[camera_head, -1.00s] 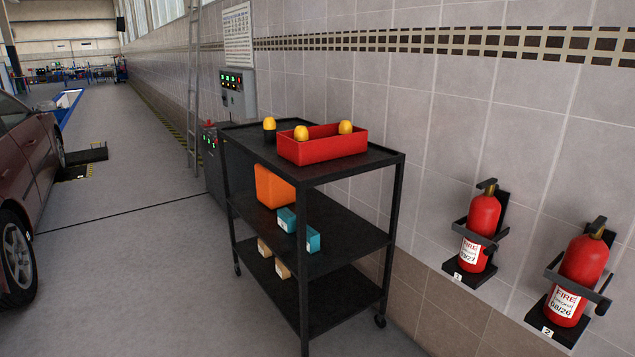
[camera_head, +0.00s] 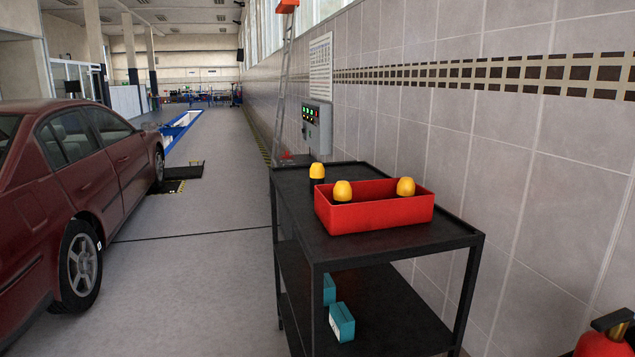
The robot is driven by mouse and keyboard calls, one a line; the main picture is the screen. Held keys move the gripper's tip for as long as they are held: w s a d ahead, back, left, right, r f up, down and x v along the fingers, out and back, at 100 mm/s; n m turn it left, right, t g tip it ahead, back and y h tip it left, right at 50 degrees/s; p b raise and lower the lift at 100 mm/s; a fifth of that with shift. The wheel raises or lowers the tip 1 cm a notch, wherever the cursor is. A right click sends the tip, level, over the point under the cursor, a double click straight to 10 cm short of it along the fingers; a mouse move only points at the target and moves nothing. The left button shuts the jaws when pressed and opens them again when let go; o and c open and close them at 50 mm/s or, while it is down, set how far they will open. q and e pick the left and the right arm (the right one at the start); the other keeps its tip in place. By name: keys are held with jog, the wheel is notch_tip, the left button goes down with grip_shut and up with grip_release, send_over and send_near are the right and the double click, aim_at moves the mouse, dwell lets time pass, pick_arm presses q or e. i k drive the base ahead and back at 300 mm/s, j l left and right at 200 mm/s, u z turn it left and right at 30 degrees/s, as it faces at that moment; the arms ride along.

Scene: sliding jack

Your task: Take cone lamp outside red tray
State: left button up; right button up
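A red tray (camera_head: 375,214) sits on the top shelf of a black cart (camera_head: 455,238). Two yellow-topped cone lamps show inside it, one at its left end (camera_head: 342,191) and one toward its right end (camera_head: 405,187). Their lower parts are hidden by the tray wall. A third cone lamp (camera_head: 317,173), with a yellow top and dark base, stands upright on the cart top outside the tray, behind its left end. Neither of my grippers is in view.
Teal boxes (camera_head: 342,322) lie on the cart's lower shelf. A tiled wall runs along the right, with a red fire extinguisher (camera_head: 604,345) at the bottom right corner. A dark red car (camera_head: 95,180) stands at left. The floor (camera_head: 205,270) between car and cart is clear.

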aim_at(316, 172)
jog(key=i+j+u, duration=0.2)
jog(key=i+u, duration=0.15)
jog(key=i+j+u, duration=0.15)
jog(key=i+u, duration=0.15)
jog(key=i+j, duration=0.1)
jog(key=i, duration=0.5)
jog(key=i+j+u, duration=0.15)
jog(key=i, duration=0.5)
